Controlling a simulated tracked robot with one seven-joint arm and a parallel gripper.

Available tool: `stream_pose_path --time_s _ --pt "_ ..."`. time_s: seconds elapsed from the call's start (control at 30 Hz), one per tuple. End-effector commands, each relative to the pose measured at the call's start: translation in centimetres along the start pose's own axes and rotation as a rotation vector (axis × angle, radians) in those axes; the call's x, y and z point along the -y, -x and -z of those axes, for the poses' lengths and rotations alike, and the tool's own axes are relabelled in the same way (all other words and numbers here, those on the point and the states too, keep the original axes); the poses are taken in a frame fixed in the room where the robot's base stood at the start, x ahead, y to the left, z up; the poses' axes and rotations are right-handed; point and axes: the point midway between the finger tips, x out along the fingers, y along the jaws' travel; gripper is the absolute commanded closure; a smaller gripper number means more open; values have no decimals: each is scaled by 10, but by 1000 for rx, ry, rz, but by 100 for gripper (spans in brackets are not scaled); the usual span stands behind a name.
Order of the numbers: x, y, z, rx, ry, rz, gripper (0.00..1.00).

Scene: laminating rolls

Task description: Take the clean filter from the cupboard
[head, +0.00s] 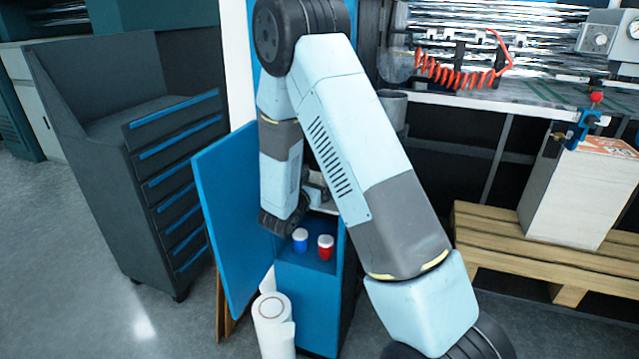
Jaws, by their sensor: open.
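The blue cupboard (305,290) stands at the lower middle of the head view, with its blue door (235,225) swung open to the left. My gripper (318,192) is at the cupboard's upper opening, partly hidden by my own arm; it is open. A pale object or surface (326,207) shows just below the gripper; I cannot tell whether it is the clean filter or whether the gripper touches it. A blue container (300,240) and a red container (325,247), both with white lids, stand upright on the shelf below.
A white roll (272,325) stands on the floor before the cupboard, close to the door. A dark drawer cabinet (150,190) stands left. A wooden pallet (500,245) with a white stack (570,195) is right. Floor at lower left is clear.

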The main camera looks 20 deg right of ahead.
Motion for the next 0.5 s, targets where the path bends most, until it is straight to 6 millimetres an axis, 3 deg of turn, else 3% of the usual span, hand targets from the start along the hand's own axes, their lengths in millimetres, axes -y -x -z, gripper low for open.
stream_pose_path --time_s 0.13,0.5 --pt "0 0 0 0 0 0 4" --pt "0 1 0 0 0 -1 40"
